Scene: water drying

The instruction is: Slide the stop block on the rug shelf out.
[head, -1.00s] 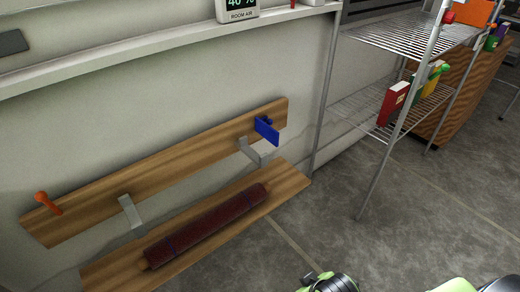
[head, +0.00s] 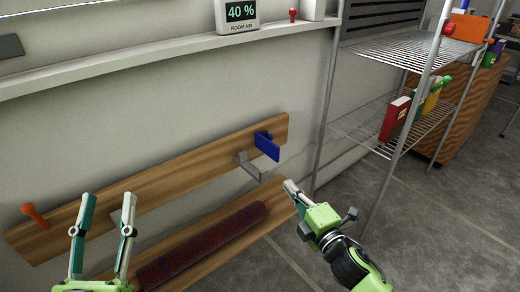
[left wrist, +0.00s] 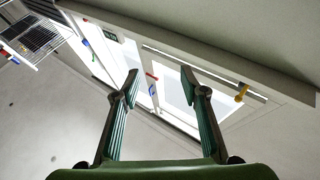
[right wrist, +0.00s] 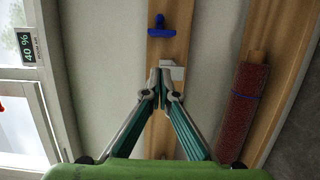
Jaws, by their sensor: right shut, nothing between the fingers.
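A blue block (head: 267,146) with a small knob sits at the right end of the upper wooden board (head: 190,172) on the wall; I take it as the stop block. It also shows in the right wrist view (right wrist: 161,31), above my fingertips and apart from them. My right gripper (head: 289,185) is shut and empty, below and right of the block in the head view. In the right wrist view its tips (right wrist: 160,88) are by a grey bracket (right wrist: 175,70). My left gripper (head: 107,198) is open and empty, in front of the boards' left part.
A dark red rolled rug (head: 205,243) lies on the lower wooden board (head: 283,212). An orange peg (head: 34,214) is at the upper board's left end. A wire rack (head: 395,130) with books stands right. Floor between is clear.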

